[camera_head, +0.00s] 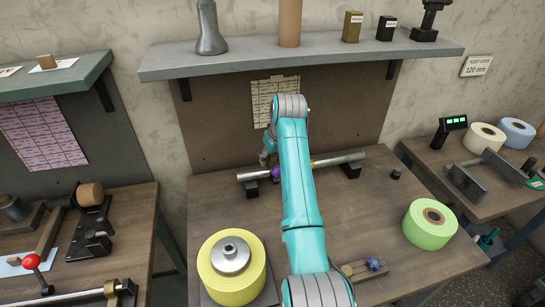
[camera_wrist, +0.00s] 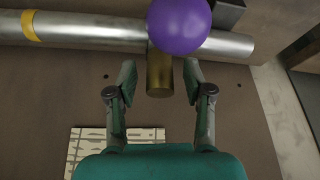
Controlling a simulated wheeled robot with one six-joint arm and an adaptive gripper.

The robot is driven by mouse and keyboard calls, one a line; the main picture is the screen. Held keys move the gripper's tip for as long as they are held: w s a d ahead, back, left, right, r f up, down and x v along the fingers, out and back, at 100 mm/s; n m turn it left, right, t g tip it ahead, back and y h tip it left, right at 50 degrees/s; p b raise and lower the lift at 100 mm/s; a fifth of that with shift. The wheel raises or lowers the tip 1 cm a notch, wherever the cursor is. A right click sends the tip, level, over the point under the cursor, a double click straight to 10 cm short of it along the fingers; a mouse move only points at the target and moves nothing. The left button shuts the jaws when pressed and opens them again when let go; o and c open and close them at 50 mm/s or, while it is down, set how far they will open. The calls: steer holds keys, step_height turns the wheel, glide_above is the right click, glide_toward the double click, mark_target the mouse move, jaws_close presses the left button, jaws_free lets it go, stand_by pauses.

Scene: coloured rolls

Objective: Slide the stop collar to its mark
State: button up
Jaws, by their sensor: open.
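A steel bar (camera_head: 335,161) lies across the back of the middle table on dark supports; it also shows in the wrist view (camera_wrist: 90,32). A purple ball (camera_head: 277,172) is at the bar left of my arm, and it appears large in the wrist view (camera_wrist: 179,24). A short brass cylinder (camera_wrist: 159,78) sticks out beside the ball; these seem to belong to the collar, whose ring I cannot make out. A yellow band (camera_wrist: 30,26) circles the bar, left of the ball in the wrist view. My gripper (camera_wrist: 160,82) is open, fingers apart on either side of the brass cylinder.
A yellow roll (camera_head: 217,277) with a metal hub stands front left and a green roll (camera_head: 425,232) at right. A wooden block with a blue knob (camera_head: 375,264) lies at the front. A shelf (camera_head: 240,58) overhangs the back.

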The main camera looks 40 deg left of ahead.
steer(key=shift+c, duration=0.2)
jaws_close()
steer(key=w+d, duration=0.2)
steer(key=w, duration=0.1)
steer(key=w+d, duration=0.6)
steer(key=w, duration=0.1)
steer(key=shift+d, duration=0.25)
steer(key=shift+o, duration=0.2)
jaws_free()
steer(key=v, duration=1.2)
steer(key=shift+d, duration=0.1)
